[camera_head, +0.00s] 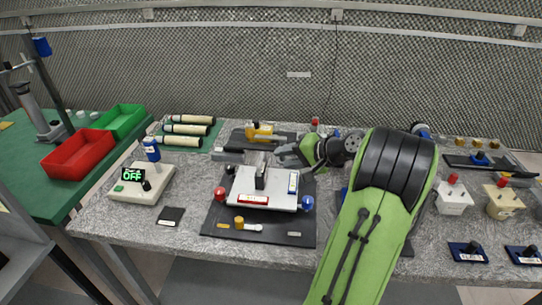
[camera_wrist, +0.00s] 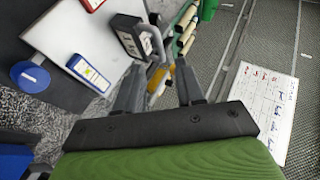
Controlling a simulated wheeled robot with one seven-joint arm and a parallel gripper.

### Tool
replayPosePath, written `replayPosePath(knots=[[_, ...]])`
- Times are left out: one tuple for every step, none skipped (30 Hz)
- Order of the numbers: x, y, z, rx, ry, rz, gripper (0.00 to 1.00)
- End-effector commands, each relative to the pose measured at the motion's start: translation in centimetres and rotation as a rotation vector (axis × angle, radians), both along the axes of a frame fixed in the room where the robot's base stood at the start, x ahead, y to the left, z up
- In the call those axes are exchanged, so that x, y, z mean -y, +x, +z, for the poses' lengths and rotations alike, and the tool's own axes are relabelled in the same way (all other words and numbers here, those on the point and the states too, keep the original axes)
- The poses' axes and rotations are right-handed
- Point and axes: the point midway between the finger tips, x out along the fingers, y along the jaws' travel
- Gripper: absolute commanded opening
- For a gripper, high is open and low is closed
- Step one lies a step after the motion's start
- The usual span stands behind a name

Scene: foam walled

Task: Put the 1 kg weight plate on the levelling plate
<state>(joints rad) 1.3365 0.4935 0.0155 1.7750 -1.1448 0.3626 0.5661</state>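The levelling plate (camera_head: 240,186) is a white plate on a dark mat, with red and blue knobs at its corners; its white top also shows in the wrist view (camera_wrist: 70,45). A dark upright block (camera_head: 261,170) with a grey loop handle, probably the 1 kg weight plate, appears to stand on its back part. In the wrist view this block (camera_wrist: 130,36) shows a pale label, too small to read. My gripper (camera_wrist: 158,68) is open, with nothing between its fingers, and the handle is just beyond the fingertips. In the head view my gripper (camera_head: 284,156) is just right of the block.
A yellow tool (camera_head: 262,133) lies on a dark mat behind. Cream cylinders (camera_head: 188,129) lie on a green mat at the back left. A device reading OFF (camera_head: 141,184) stands left. Boxes with red knobs (camera_head: 454,197) stand right. Bare bench shows at the front left.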

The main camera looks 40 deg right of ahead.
Motion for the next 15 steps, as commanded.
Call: replayPosePath(knots=[[0.2,-0.9,0.8,0.001,-0.001,-0.004,0.38],[0.3,-1.3,1.0,0.001,-0.001,-0.003,0.38],[0.3,-1.8,1.3,0.001,-0.001,-0.002,0.38],[0.4,-2.0,1.4,0.001,0.000,-0.001,0.38],[0.4,-2.2,1.5,0.001,-0.001,0.000,0.38],[0.4,-2.4,1.6,0.001,-0.001,0.000,0.38],[0.4,-2.5,1.6,0.001,-0.001,0.001,0.38],[0.4,-2.5,1.6,0.001,-0.001,0.001,0.38],[0.4,-2.6,1.6,0.001,-0.001,0.002,0.38],[0.3,-2.5,1.6,0.001,-0.001,0.003,0.38],[0.1,-2.3,1.7,-0.003,-0.007,0.009,0.38],[-0.7,-1.9,1.8,-0.015,-0.021,0.027,0.38],[-1.6,-1.4,2.0,-0.030,-0.040,0.047,0.38],[-2.9,-0.7,2.3,-0.050,-0.066,0.075,0.38],[-5.1,0.2,2.6,-0.086,-0.111,0.122,0.38]])
